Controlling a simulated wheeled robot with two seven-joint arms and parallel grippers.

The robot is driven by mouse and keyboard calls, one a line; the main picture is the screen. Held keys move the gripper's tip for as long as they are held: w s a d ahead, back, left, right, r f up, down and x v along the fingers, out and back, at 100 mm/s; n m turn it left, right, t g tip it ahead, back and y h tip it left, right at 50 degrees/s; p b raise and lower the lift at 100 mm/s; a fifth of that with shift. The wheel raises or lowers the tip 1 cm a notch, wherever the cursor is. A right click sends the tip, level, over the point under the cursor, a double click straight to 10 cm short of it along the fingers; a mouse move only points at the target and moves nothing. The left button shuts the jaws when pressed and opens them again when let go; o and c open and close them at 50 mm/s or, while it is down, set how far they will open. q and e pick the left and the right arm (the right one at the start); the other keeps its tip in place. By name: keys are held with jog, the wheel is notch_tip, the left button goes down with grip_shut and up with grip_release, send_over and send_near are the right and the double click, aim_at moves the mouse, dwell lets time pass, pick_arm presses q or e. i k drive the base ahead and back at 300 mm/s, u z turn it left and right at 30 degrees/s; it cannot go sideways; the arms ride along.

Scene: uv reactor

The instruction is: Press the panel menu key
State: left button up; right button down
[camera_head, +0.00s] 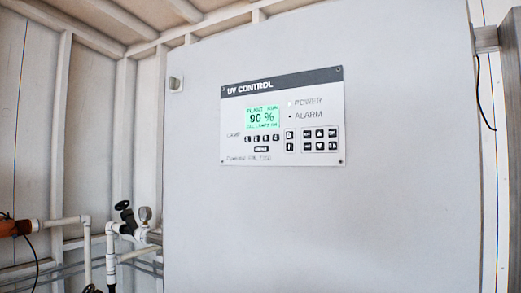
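The UV control panel (282,85) is a white plate with a dark header strip, fixed upright on a large grey cabinet. Its green display (262,118) reads "90 %" in the middle line. A keypad (320,139) with two rows of small black keys, some with arrow marks, sits at the panel's lower right. A wider black key (261,149) lies below the row of lamp keys. Most key labels are too small to read, so I cannot tell surely which one is the menu key. Neither of my grippers shows in the head view.
White pipes (88,250), a black valve handle (123,206) and a gauge (145,214) stand at the lower left. A black cable (479,95) hangs at the right.

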aim_at(265, 149)
jog(key=u, duration=0.6)
jog(key=k, duration=1.35)
jog(key=u, duration=0.8)
jog(key=i, duration=1.35)
jog(key=z, duration=1.05)
jog(key=i, duration=0.25)
jog(key=z, duration=0.2)
